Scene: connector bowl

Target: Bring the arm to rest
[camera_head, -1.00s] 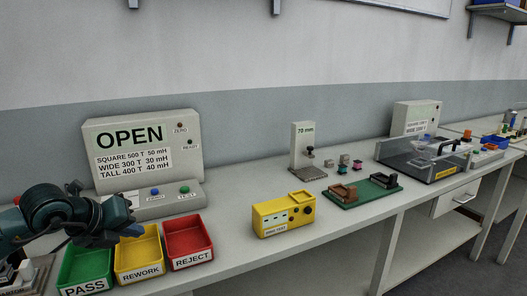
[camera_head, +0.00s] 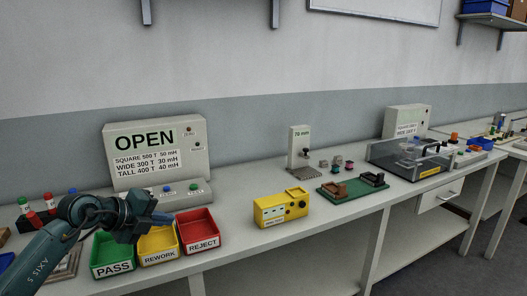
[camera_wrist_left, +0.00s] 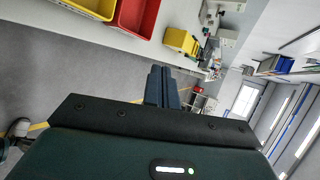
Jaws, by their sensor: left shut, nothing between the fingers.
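My left arm comes in from the left in the head view. Its gripper (camera_head: 168,218) is shut and empty, held above the green PASS bin (camera_head: 113,268) and yellow REWORK bin (camera_head: 159,258) and seen against them. Its fingertips point right, towards the red REJECT bin (camera_head: 203,246). In the left wrist view the two dark fingers (camera_wrist_left: 162,86) lie together with nothing between them, over grey floor beside the bench edge. My right gripper is in neither view.
A tester with an OPEN display (camera_head: 145,138) stands behind the bins. A yellow meter (camera_head: 282,210), a green fixture board (camera_head: 352,188) and a clear-covered station (camera_head: 410,158) stand further right on the bench (camera_head: 250,245). Bench surface is clear around the meter.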

